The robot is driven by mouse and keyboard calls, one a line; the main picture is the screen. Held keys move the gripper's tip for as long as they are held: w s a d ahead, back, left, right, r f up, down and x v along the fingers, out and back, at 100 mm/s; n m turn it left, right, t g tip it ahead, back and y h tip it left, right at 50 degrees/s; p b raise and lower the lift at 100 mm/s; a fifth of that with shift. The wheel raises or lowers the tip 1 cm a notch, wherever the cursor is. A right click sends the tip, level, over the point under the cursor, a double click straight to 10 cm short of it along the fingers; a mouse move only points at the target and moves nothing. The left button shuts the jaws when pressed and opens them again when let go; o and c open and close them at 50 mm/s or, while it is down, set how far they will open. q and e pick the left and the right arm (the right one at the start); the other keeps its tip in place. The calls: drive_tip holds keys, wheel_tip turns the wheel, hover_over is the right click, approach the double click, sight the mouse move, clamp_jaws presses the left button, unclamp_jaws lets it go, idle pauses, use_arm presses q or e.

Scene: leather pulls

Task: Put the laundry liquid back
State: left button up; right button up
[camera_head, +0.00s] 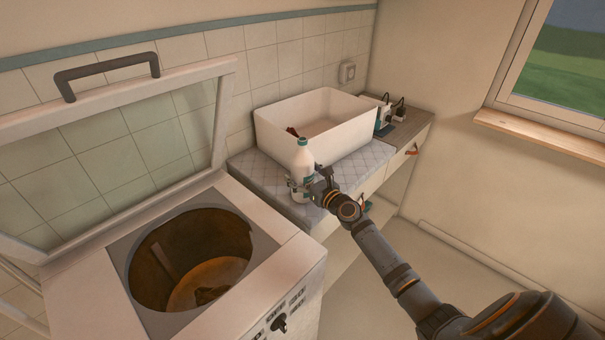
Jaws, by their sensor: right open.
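The laundry liquid is a white bottle with a teal cap (302,160). It stands upright on the quilted grey mat (262,183) on the counter, in front of the white basin. My right gripper (305,187) is open at the bottle's right side, with its fingers around or beside the lower body; I cannot tell whether they touch it. My left gripper is out of view.
A top-loading washing machine (285,255) stands at the left front with its glass lid (110,135) raised. The white basin (345,150) has something reddish inside. Small items with cables (385,115) stand at the counter's right end. A window sill (540,133) is at right.

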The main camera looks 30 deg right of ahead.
drive_tip(key=shift+r, duration=0.25)
drive_tip(key=s+d+b, duration=0.1)
drive_tip(key=s+b, duration=0.1)
drive_tip(key=s, duration=1)
drive_tip(key=shift+d+f, duration=0.15)
drive_tip(key=shift+d, duration=0.15)
